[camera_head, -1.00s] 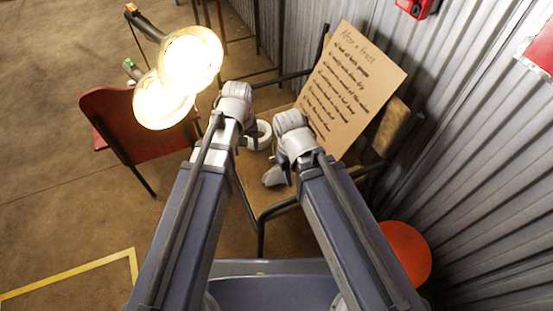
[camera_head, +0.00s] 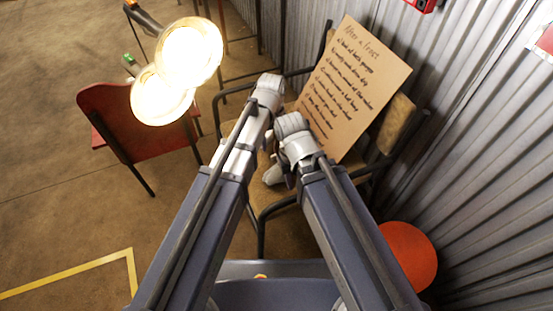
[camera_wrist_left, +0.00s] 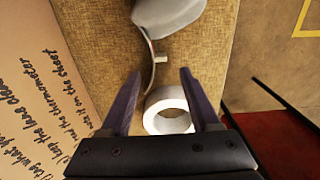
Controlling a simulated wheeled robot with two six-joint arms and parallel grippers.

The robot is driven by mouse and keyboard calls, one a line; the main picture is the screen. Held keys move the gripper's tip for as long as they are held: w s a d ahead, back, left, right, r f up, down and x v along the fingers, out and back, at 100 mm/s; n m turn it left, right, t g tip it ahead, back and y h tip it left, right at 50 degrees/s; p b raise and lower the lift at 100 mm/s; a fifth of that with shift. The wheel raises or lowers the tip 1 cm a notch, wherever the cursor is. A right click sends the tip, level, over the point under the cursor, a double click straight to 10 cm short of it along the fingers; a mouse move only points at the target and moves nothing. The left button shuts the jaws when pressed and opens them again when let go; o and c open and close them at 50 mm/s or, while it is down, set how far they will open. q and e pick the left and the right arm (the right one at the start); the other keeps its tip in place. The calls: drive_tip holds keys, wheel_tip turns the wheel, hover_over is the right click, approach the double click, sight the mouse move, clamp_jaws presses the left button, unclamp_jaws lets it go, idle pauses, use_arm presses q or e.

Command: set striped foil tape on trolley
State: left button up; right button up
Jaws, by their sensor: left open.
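A pale ring-shaped roll (camera_wrist_left: 168,112) lies on the chair seat in the left wrist view. It looks like the tape, though no stripes show. My left gripper (camera_wrist_left: 158,75) is open above the seat. The roll shows between and below its fingers, nearer the finger on the right, and is not gripped. In the head view my left gripper (camera_head: 268,95) has its fingers hidden, and the roll is mostly hidden by my arm. My right gripper (camera_head: 291,130) is over the seat; its fingers are too hidden to judge. No trolley can be made out.
A grey-white object (camera_wrist_left: 168,14) with a cord lies on the seat (camera_wrist_left: 98,42). A written board (camera_head: 350,85) leans on the chair by the corrugated wall. A red chair (camera_head: 140,120) and bright lamps (camera_head: 190,50) stand left. A red stool (camera_head: 408,255) is at right.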

sight(274, 155)
use_arm(q)
drive_tip(key=shift+s+d+f+b, duration=0.1)
drive_tip(key=shift+s+f+b, duration=0.1)
drive_tip(key=shift+f+b, duration=1.15)
drive_tip(key=shift+s+d+f+b, duration=0.1)
drive_tip(key=shift+s+f+b, duration=0.05)
drive_tip(key=shift+f+b, duration=1.15)
use_arm(e)
drive_tip(key=shift+a+f, duration=0.1)
drive_tip(key=shift+f, duration=2.55)
use_arm(q)
drive_tip(key=shift+r, duration=0.1)
use_arm(e)
drive_tip(key=shift+r, duration=0.1)
use_arm(q)
clamp_jaws()
